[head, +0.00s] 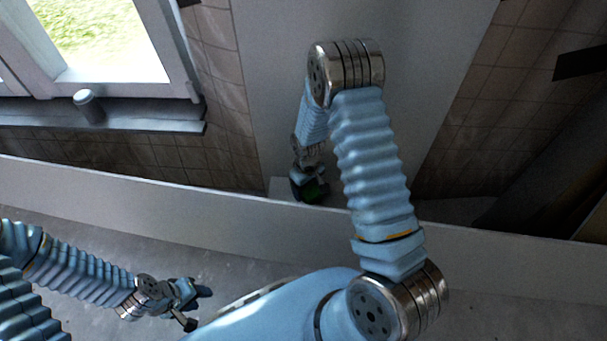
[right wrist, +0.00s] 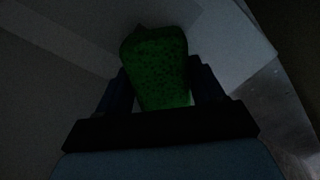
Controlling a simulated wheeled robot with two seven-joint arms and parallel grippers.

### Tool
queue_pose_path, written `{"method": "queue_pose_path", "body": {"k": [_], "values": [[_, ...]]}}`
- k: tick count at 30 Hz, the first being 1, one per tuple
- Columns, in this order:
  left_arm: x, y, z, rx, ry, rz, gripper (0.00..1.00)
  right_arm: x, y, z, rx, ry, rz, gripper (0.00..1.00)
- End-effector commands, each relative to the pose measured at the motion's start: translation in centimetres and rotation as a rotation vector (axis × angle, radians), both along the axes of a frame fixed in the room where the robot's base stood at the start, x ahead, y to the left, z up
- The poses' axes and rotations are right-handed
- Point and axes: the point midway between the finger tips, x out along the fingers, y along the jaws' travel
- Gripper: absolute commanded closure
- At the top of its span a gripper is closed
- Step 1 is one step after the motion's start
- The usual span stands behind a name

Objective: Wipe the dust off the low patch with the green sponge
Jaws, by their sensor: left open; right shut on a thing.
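The green sponge (right wrist: 158,65) is gripped between the two fingers of my right gripper (right wrist: 160,88) in the right wrist view. In the head view my right gripper (head: 309,183) reaches down behind the long pale panel, and a dark green bit of the sponge (head: 316,191) shows at its tip. I cannot tell whether the sponge touches a surface. The low patch and its dust cannot be made out; the area around the sponge is dark. My left gripper (head: 196,301) is open and empty at the lower left, in front of the panel.
A long pale panel (head: 130,192) crosses the view, with my right arm reaching over it. Behind it stand a pale wall strip (head: 275,60) and brown tiled wall (head: 215,60). A window (head: 100,40) with a sill (head: 140,116) holding a small cylinder (head: 88,104) is at upper left.

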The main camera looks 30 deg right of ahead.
Motion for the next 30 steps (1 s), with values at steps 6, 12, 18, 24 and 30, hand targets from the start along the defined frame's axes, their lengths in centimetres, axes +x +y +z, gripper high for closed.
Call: {"method": "queue_pose_path", "body": {"k": [6,12,18,24,30], "values": [[0.1,0.1,1.7,0.004,-0.003,0.001,0.57,0.4,0.0,2.7,0.0,-0.002,-0.001,0.57],[0.1,0.2,2.9,0.006,-0.005,0.003,0.57,0.7,-0.1,4.5,0.0,-0.004,-0.002,0.57],[0.1,0.4,3.9,0.009,-0.007,0.005,0.57,1.0,-0.1,6.2,0.0,-0.003,-0.003,0.57],[0.2,0.4,4.2,0.012,-0.009,0.006,0.57,1.1,-0.1,6.7,0.0,-0.003,-0.003,0.57],[0.2,0.5,4.1,0.012,-0.009,0.006,0.57,1.1,-0.1,6.7,-0.001,-0.002,-0.003,0.57]]}}
